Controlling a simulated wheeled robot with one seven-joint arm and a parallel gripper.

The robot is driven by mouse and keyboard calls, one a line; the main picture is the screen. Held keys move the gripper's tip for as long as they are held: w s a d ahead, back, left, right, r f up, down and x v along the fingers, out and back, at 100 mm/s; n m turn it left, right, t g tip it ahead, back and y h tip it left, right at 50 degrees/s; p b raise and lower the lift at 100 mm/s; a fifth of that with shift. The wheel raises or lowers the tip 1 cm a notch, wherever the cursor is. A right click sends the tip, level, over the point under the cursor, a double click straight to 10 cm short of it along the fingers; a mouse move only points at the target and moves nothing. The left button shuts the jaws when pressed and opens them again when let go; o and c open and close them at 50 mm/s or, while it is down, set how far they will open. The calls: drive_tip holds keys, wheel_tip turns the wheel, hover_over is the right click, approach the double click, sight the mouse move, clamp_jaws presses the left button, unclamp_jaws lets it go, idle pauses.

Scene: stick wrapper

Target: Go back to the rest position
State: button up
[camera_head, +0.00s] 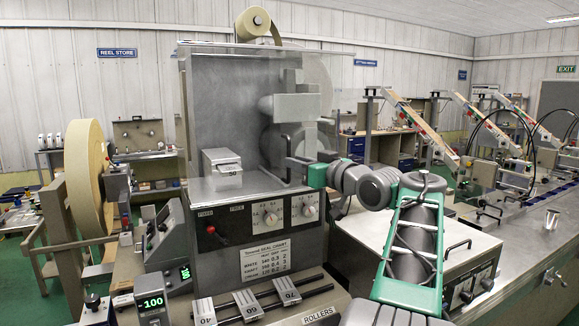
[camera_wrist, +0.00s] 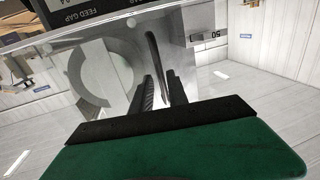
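My gripper (camera_wrist: 160,76) shows in the wrist view as two dark fingers standing apart. A curved black handle (camera_wrist: 153,48) reaches down into the gap between them, and I see space beside it, so it does not look clamped. In the head view my gripper (camera_head: 290,160) is at the clear guard on the front of the grey wrapping machine (camera_head: 220,100), to the right of the block marked 50 (camera_head: 222,159). The fingers are small there, and their contact with the handle is unclear. My arm reaches in from the lower right.
The dial panel (camera_head: 285,212) lies below my gripper. Blocks marked 40 (camera_head: 203,311), 60 (camera_head: 248,303) and 70 (camera_head: 287,289) sit on rails in front. A large tan reel (camera_head: 86,175) stands left. A light-topped cabinet (camera_head: 400,232) is at right, under my arm.

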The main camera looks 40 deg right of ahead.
drive_tip(key=s, duration=0.4)
drive_tip(key=shift+b, duration=0.4)
